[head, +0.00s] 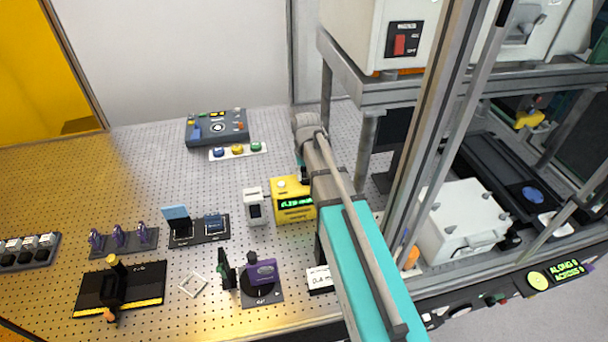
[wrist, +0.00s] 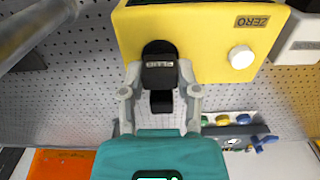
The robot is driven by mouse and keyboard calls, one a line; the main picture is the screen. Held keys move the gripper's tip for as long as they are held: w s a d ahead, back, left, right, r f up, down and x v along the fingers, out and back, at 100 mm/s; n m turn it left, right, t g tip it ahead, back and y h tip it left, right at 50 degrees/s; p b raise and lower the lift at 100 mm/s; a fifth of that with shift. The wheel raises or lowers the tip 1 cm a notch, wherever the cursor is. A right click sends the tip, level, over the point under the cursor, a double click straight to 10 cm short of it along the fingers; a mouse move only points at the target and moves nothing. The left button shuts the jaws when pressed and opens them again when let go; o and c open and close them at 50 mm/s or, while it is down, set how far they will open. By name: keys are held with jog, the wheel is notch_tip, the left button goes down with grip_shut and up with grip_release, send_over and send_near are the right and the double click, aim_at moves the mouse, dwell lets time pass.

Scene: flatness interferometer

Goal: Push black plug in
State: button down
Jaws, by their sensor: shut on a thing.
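In the wrist view a black plug (wrist: 160,76), with pale lettering on it, sits between the two grey fingers of my gripper (wrist: 160,84). The fingers are shut on its sides. The plug is lined up with a dark rounded socket (wrist: 158,47) in the yellow box (wrist: 205,40) and overlaps it in the picture; how deep it sits I cannot tell. The yellow box also shows in the head view (head: 284,186), with a green lit display. There my arm hides its right side, the plug and most of my gripper.
A white device (head: 254,207) stands just left of the yellow box. A grey control panel (head: 217,128) and a strip with three coloured buttons (head: 238,151) lie behind. A purple piece (head: 262,272) stands in front. A metal frame (head: 368,130) rises to the right.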

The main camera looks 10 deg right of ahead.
jog(key=shift+s+f, duration=0.2)
jog(key=shift+f, duration=0.1)
jog(key=shift+c, duration=2)
grip_release()
jog(key=shift+w, duration=0.15)
jog(key=shift+o, duration=0.4)
